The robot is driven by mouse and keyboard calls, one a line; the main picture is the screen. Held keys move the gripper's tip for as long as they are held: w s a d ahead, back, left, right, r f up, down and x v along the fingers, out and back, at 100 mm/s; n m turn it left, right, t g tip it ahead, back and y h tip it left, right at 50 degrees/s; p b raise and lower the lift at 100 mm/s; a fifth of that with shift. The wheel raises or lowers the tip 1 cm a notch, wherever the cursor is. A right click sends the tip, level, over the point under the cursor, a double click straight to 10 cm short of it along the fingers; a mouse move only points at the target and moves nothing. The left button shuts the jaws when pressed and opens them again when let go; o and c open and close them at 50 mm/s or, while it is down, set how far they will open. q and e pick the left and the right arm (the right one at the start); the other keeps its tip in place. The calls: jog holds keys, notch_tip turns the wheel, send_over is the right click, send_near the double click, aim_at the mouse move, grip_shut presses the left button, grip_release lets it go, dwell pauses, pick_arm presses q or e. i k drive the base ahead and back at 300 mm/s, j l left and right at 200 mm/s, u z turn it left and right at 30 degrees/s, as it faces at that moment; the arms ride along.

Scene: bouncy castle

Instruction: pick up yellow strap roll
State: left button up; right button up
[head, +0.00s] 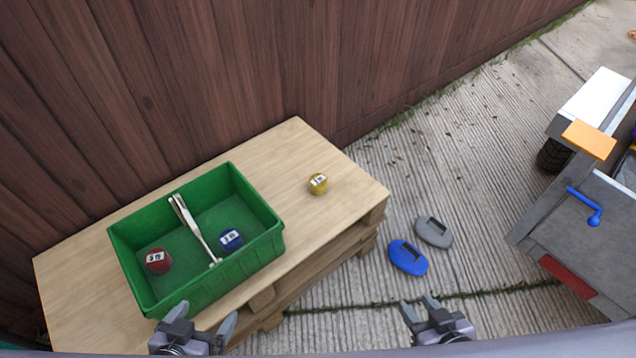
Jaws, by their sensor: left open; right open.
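The yellow strap roll (318,184) stands on the bare wooden top of a low pallet table (290,150), to the right of a green crate. It has a white label with dark marks. My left gripper (205,312) is open and empty at the bottom of the head view, in front of the crate's near side. My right gripper (420,301) is open and empty at the bottom, right of the table and over the ground. Both are well apart from the yellow roll.
The green crate (262,246) holds a red roll (158,261), a blue roll (230,239) and a pale metal tool (190,222). A blue (407,258) and a grey (433,232) oval piece lie on the ground. A wooden fence (300,60) stands behind; a trailer (590,230) is at right.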

aim_at(318, 182)
jog(key=k+j+u, duration=0.1)
jog(key=k+u, duration=0.25)
jog(key=k+j+u, duration=0.1)
jog(key=u, duration=0.3)
